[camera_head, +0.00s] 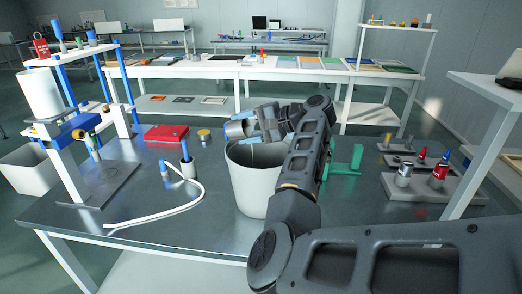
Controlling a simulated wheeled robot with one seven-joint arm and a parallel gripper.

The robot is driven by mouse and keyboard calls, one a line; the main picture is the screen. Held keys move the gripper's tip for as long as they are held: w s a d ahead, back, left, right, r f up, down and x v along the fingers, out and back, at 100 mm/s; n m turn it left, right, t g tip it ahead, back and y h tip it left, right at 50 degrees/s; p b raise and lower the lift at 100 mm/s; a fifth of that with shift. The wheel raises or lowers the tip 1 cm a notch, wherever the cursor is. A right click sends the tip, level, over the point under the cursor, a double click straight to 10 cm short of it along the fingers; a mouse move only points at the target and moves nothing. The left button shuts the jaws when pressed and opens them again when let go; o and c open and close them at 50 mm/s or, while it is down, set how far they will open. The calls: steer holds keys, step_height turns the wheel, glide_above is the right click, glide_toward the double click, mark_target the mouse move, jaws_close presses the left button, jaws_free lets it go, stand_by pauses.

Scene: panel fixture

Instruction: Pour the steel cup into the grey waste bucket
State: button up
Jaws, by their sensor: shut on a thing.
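The grey waste bucket (254,192) stands upright on the dark table near its middle, partly hidden behind my arm. My gripper (254,122) is above the bucket's far rim and is shut on the steel cup (236,129). The cup is tipped well over onto its side, its wider end toward the left. It appears just above or behind the bucket's left rim. I cannot tell the exact gap, and I cannot see whether anything is in the cup or in the bucket.
A fixture with a white cylinder (41,93) stands at left; a white hose (165,215) curves across the table. A red case (166,133) lies behind. A green bracket (346,160) and a grey block with fittings (431,187) are at right.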

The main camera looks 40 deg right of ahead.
steer(key=shift+s+d+f+t+y+b, duration=0.25)
steer(key=shift+s+f+t+b, duration=0.15)
steer(key=shift+b, duration=0.3)
steer(key=shift+s+d+f+t+y+b, duration=0.2)
steer(key=shift+s+f+t+b, duration=0.1)
steer(key=shift+s+t+b, duration=0.3)
stand_by(0.5)
steer(key=shift+r+t+y+b, duration=0.3)
steer(key=shift+r+t, duration=0.2)
steer(key=shift+r, duration=0.15)
stand_by(0.4)
steer(key=w+g+p, duration=0.1)
steer(key=w+a+r+g+h+p, duration=0.1)
steer(key=p, duration=0.1)
steer(key=shift+r+g+p, duration=0.1)
steer(key=shift+g+p, duration=0.2)
steer(key=shift+f+g+h+p, duration=0.2)
steer(key=shift+g+h+p, duration=0.15)
steer(key=shift+p, duration=0.3)
steer(key=shift+f, duration=0.4)
steer(key=shift+w+r+g+p, duration=0.15)
steer(key=shift+g+p, duration=0.2)
steer(key=shift+p, duration=0.3)
